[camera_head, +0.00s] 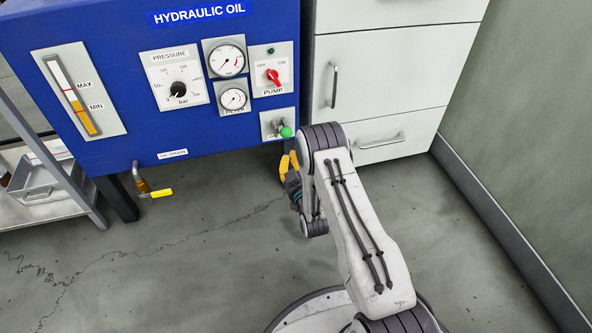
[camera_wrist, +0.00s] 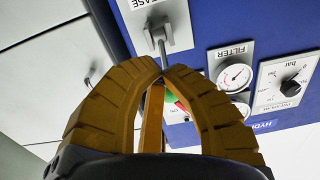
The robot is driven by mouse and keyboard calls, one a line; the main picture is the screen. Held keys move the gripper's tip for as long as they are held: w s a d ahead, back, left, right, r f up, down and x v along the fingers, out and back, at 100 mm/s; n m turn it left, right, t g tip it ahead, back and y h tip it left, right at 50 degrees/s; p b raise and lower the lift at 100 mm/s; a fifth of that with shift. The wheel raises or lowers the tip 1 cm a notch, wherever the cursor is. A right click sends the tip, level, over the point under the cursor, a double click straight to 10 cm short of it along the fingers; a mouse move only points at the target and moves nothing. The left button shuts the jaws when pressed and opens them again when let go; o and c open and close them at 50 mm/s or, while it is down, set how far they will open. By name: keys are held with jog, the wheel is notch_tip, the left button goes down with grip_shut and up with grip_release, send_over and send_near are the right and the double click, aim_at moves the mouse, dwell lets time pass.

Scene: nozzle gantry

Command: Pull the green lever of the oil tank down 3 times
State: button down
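The oil tank (camera_head: 110,100) is a blue panel labelled HYDRAULIC OIL. Its lever sits on a small pale plate at the lower right corner and ends in a round green knob (camera_head: 286,132).
A red pump switch (camera_head: 273,76) and gauges (camera_head: 228,60) are above the lever. White drawers (camera_head: 390,85) stand to the right. A drain valve with a yellow handle (camera_head: 160,193) sticks out below the tank. A metal shelf (camera_head: 45,210) is at the left. The floor between is clear.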

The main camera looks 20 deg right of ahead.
jog(key=shift+s+r+p, duration=0.1)
jog(key=shift+s+p, duration=0.25)
jog(key=shift+s, duration=2.4)
